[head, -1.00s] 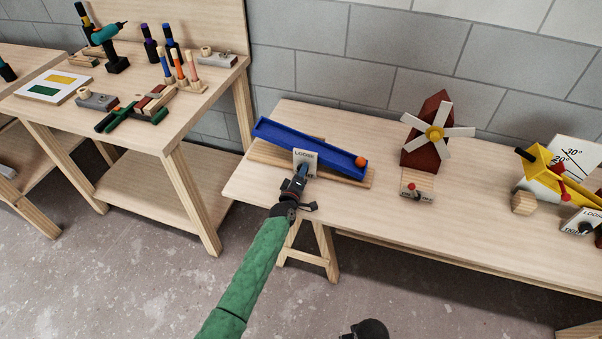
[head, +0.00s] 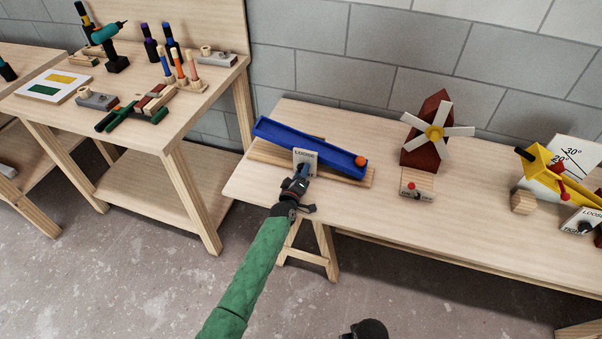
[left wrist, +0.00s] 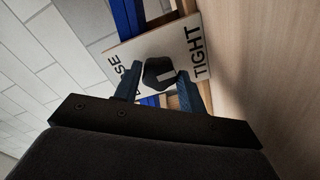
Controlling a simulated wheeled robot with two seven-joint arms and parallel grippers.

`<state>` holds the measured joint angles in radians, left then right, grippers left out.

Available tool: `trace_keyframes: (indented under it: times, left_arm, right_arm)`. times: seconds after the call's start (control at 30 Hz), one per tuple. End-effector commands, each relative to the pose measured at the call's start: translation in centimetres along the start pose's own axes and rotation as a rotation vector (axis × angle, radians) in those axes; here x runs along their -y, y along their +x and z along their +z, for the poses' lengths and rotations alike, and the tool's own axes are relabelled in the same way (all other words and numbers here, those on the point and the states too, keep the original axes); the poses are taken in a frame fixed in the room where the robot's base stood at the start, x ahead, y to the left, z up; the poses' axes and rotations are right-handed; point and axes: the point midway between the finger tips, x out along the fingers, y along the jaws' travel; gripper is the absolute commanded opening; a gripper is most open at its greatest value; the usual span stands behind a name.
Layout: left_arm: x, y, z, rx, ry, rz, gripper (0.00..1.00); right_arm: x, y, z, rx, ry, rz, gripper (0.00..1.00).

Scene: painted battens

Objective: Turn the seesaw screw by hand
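The seesaw is a blue trough (head: 335,152) on a wooden base (head: 262,153), tilted with its right end low. An orange ball (head: 361,160) sits at that low end. A white plate marked LOOSE (head: 306,156) stands at its front; in the left wrist view the plate (left wrist: 182,42) reads TIGHT at right, and the other word is partly covered. The dark screw knob (left wrist: 158,71) is in front of the plate. My left gripper (head: 303,170) is at the plate, its fingers (left wrist: 160,88) open on either side of the knob, with small gaps visible.
A windmill (head: 435,130) stands right of the seesaw on the same bench (head: 470,235). A yellow tilting device (head: 545,170) is at the far right. A separate table (head: 190,110) at left holds a drill and several tools. Bare bench lies between seesaw and windmill.

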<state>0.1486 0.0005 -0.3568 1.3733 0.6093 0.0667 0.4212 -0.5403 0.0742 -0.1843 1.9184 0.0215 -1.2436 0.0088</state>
Motion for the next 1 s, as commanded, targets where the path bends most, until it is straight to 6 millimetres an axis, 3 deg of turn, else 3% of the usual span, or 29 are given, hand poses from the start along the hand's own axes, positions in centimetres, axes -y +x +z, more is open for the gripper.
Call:
trace_keyframes:
  times: [0.1,0.37,0.57,0.7,1.0]
  left_arm:
    - [0.1,-0.1,0.1,0.001,-0.001,-0.001,0.6]
    - [0.0,-0.1,0.0,-0.001,-0.001,0.0,0.6]
    - [0.2,-1.4,0.1,-0.001,-0.001,0.0,0.6]
    - [0.3,-3.3,0.2,0.0,-0.001,-0.001,0.6]
    - [0.2,-6.9,0.1,0.0,-0.001,-0.001,0.6]
  right_arm:
    - [0.0,0.1,0.2,0.002,0.0,0.0,0.0]
    - [0.1,0.1,0.5,0.006,0.0,-0.001,0.0]
    - [0.1,-0.2,0.4,0.013,0.0,-0.001,0.0]
    - [0.2,-2.9,-1.0,-0.006,-0.001,-0.003,0.0]
    - [0.7,-6.2,-1.5,-0.006,0.0,-0.009,0.0]
